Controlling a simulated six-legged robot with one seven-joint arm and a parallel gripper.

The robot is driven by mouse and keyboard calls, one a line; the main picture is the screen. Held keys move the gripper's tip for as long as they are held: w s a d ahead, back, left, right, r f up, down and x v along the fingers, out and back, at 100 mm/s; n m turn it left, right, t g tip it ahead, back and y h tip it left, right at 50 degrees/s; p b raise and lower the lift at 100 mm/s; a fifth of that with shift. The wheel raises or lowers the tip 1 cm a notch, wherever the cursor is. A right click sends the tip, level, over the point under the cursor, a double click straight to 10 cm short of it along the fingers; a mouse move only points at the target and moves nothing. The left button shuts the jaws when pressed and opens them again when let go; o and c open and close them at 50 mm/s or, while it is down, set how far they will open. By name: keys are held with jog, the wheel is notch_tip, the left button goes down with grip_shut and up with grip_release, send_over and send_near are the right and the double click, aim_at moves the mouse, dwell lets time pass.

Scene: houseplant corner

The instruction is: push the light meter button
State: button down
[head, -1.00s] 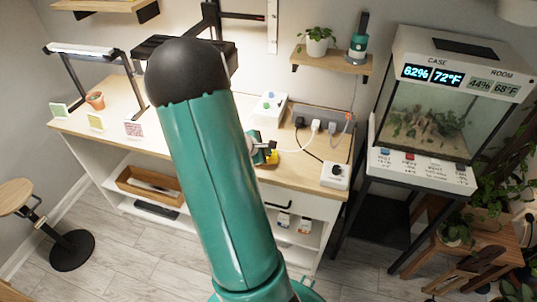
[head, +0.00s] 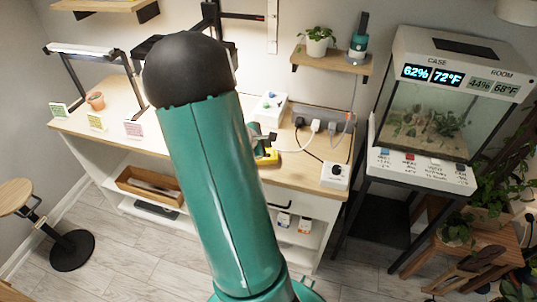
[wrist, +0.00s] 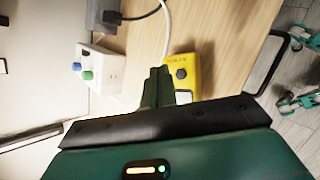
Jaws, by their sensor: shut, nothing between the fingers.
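The yellow light meter (wrist: 190,67) lies on the wooden worktop, with a dark button (wrist: 181,73) on its face and small lettering that I cannot read. Part of it is hidden behind my gripper in the wrist view. My gripper (wrist: 159,72) is shut and empty, its fingertips just left of the button in that view. I cannot tell whether they touch the meter. In the head view my arm covers much of the area; the meter (head: 268,158) shows just below my gripper (head: 268,139).
A white box (wrist: 97,68) with green and blue knobs stands left of the meter in the wrist view. A white cable (wrist: 165,30) runs close by. In the head view a power strip (head: 322,121) and a white socket box (head: 335,175) stand to the right.

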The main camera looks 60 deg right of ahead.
jog(key=shift+r, duration=2.1)
